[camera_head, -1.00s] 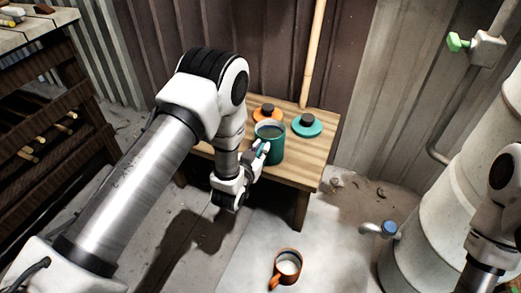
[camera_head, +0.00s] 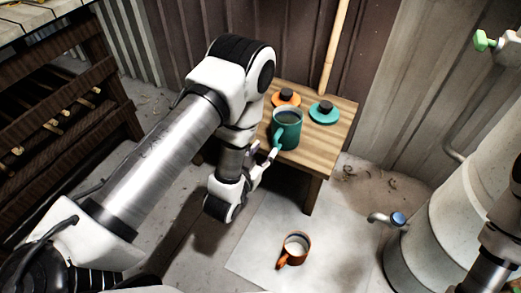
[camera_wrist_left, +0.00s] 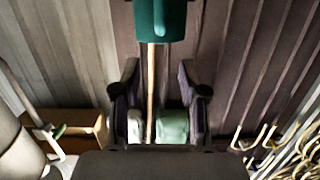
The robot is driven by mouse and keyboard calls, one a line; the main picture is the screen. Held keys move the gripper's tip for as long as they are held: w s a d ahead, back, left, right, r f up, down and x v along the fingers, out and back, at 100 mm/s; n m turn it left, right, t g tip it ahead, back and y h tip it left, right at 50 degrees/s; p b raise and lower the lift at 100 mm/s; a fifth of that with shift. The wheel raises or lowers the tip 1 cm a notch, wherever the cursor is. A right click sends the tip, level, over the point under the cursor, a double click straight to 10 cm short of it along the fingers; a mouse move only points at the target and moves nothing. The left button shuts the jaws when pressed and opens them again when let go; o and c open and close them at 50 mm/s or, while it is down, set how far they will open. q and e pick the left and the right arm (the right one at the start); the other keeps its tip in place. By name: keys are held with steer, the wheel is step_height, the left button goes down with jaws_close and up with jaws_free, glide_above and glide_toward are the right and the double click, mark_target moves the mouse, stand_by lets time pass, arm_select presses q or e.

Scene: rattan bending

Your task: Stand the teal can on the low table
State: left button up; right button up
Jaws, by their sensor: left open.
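The teal can (camera_head: 287,131), open at the top, stands upright on the wooden low table (camera_head: 325,145), near its left front part. My left gripper (camera_head: 269,158) is open and empty, just in front of and below the can at the table's front edge, and looks apart from it. In the left wrist view the can (camera_wrist_left: 162,20) shows at the top, beyond the open fingers (camera_wrist_left: 160,85), with its upper part cut off by the frame. My right gripper is out of view.
An orange lid (camera_head: 286,97) and a teal lid (camera_head: 323,111) lie on the table behind the can. A white tank with a blue-capped tap (camera_head: 397,218) is at right.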

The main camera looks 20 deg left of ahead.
arm_select(q)
steer(key=s+a+f+g, duration=0.2)
steer(key=s+f+g, duration=0.7)
steer(key=s+f, duration=0.35)
steer(key=s+f+n+g, duration=0.1)
steer(key=s+g, duration=0.6)
steer(key=s, duration=0.8)
steer(key=shift+a+f, duration=0.3)
steer(key=shift+f, duration=0.35)
